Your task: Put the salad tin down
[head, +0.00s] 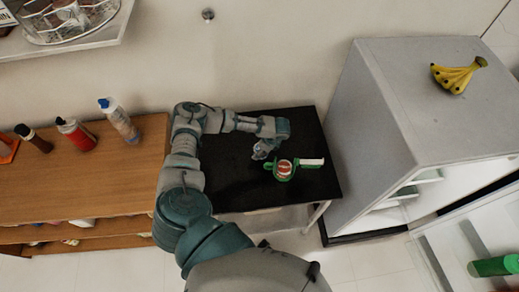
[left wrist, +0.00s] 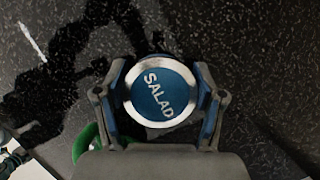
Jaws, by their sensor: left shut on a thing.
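The salad tin (left wrist: 160,92) shows from its end in the left wrist view, a blue disc reading SALAD inside a silver rim. My left gripper (left wrist: 160,85) is shut on it, one finger on each side. In the head view my left gripper (head: 265,150) is over the black table (head: 235,180); the tin is hard to make out there. I cannot tell whether the tin touches the table or hangs just above it. My right gripper is not in view.
A wooden shelf with bottles (head: 75,133) is at left. A grey cabinet (head: 380,110) with bananas (head: 459,75) is at right. The black table's left part is clear.

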